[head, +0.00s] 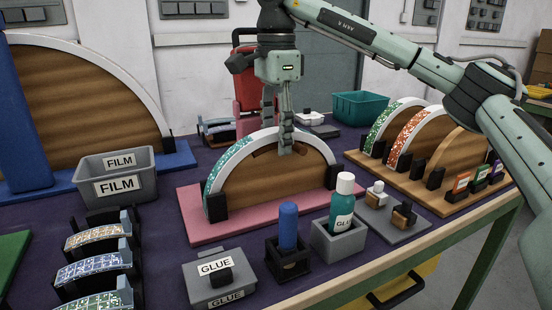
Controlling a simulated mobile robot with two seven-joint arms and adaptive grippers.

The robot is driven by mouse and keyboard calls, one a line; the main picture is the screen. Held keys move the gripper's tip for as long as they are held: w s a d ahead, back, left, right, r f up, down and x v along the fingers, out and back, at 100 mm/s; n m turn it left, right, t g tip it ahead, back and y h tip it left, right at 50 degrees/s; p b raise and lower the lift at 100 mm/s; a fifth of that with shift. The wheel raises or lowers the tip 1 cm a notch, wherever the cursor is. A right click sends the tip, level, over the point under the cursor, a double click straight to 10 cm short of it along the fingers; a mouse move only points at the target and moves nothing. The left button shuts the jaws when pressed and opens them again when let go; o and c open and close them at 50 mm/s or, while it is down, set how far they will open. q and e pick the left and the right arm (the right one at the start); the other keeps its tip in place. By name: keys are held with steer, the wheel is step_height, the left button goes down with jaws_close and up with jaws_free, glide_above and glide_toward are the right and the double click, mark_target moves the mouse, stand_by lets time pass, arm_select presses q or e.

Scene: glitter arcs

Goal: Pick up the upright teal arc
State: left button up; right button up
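The teal arc (226,162) stands upright over a wooden half-round form on a pink board (193,214). Its left part shows teal glitter and the rest of its band is white. Black blocks hold both lower ends. My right gripper (277,135) points down at the top of the arc. One finger is in front of the wood face and the other goes behind the band, so the fingers straddle it. Whether they press on it cannot be told. My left gripper is not in view.
Glue bottle (342,204), blue stick (288,226) and grey GLUE box (222,280) stand in front. Grey FILM bin (117,181) is left; small glitter arcs (94,267) are below it. Green and orange arcs (408,128) stand on a wooden board at right. Teal bin (361,108) is behind.

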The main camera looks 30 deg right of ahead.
jaws_close()
steer(key=shift+r, duration=0.1)
stand_by(0.3)
step_height(320, 180, up, 4)
steer(key=shift+f+p, duration=0.2)
steer(key=shift+p, duration=0.1)
step_height(320, 180, up, 5)
steer(key=shift+f+p, duration=0.1)
steer(key=shift+p, duration=0.75)
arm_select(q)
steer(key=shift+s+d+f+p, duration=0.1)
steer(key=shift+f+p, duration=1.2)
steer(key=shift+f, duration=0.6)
arm_select(e)
step_height(320, 180, up, 12)
steer(key=shift+f, duration=0.35)
